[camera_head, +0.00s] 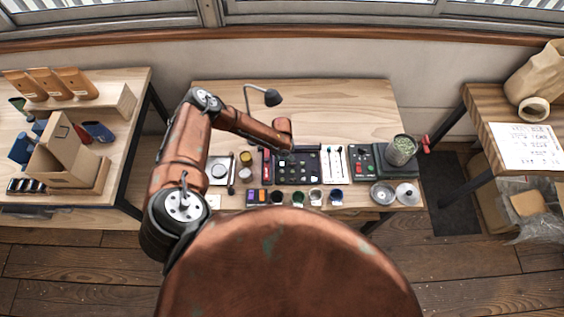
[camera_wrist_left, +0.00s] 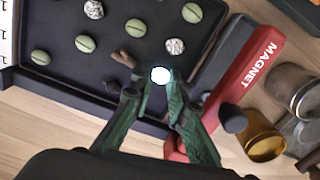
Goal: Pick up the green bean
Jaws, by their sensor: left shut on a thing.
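A dark sorting tray (camera_head: 297,181) lies in the middle of the work table, and it also shows in the left wrist view (camera_wrist_left: 60,87). In it are several pale green beans with a dark centre line, such as one green bean (camera_wrist_left: 135,25) and another green bean (camera_wrist_left: 192,12). My left gripper (camera_wrist_left: 160,88) is over the tray's edge region, its green fingers closed together. Between the fingertips shows a bright white, bean-sized oval (camera_wrist_left: 160,74), too washed out to tell its true colour. The head view mostly hides this gripper behind the wrist. My right gripper is not in view.
A red magnet bar (camera_wrist_left: 245,75) lies beside the tray, near a yellow-brown jar (camera_wrist_left: 262,142). Silvery lumps (camera_wrist_left: 175,46) and brown bits share the tray. A desk lamp (camera_head: 272,97) stands behind. A cup of green beans (camera_head: 401,149) stands right.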

